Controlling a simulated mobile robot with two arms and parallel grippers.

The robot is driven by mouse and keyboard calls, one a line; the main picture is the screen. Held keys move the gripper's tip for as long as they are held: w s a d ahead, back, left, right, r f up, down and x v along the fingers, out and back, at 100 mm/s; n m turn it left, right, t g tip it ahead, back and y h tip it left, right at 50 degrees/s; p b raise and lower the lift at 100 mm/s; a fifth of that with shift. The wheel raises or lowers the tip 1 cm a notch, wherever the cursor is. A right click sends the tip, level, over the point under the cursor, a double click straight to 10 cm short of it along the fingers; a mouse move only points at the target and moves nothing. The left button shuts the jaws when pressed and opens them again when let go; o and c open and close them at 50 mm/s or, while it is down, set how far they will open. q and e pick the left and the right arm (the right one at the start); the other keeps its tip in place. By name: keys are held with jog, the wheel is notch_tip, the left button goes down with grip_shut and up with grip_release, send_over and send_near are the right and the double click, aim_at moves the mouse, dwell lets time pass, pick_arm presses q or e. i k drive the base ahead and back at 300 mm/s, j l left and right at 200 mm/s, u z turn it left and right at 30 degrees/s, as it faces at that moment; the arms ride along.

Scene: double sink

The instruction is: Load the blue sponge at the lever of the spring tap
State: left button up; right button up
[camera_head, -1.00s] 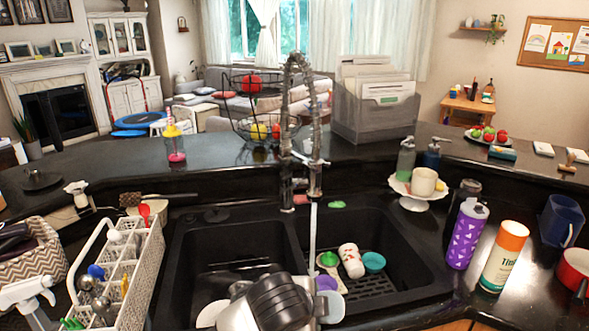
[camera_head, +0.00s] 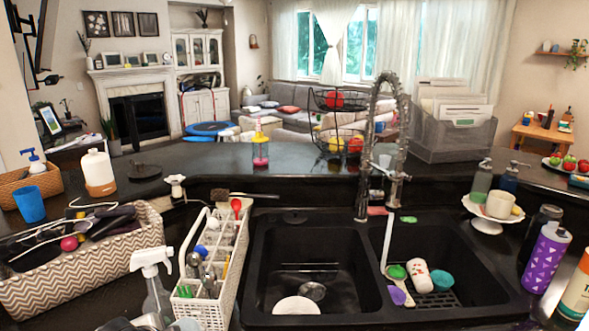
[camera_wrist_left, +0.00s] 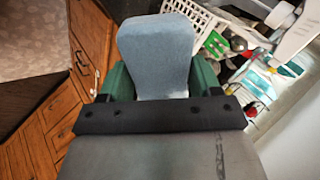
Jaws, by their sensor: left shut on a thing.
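The blue sponge (camera_wrist_left: 155,45) is a grey-blue block with a rounded end in the left wrist view. My left gripper (camera_wrist_left: 158,82) is shut on it, with a green finger on each side. In the head view only small parts, perhaps of my left gripper, show at the bottom edge. The sponge is away from the tap. My right gripper is not in view.
The left basin (camera_head: 315,262) holds a white plate (camera_head: 297,305). Cups and a scrubber lie in the right basin (camera_head: 440,240). A white caddy (camera_head: 215,255), a spray bottle (camera_head: 155,285) and a chevron basket (camera_head: 90,270) crowd the counter left of the sink.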

aim_at(379, 194)
jog(key=l+u, duration=0.1)
jog(key=u, duration=0.3)
jog(key=l+u, duration=0.15)
jog(key=u, duration=0.25)
jog(key=l+u, duration=0.15)
jog(key=u, duration=0.25)
jog(key=l+u, duration=0.1)
jog(key=u, duration=0.25)
jog(key=k+l, duration=0.15)
jog(key=l, duration=0.2)
jog(key=k+l, duration=0.15)
jog(key=l, duration=0.2)
jog(key=k+l, duration=0.15)
jog(key=l, duration=0.15)
jog(key=k+l, duration=0.2)
jog(key=l, duration=0.15)
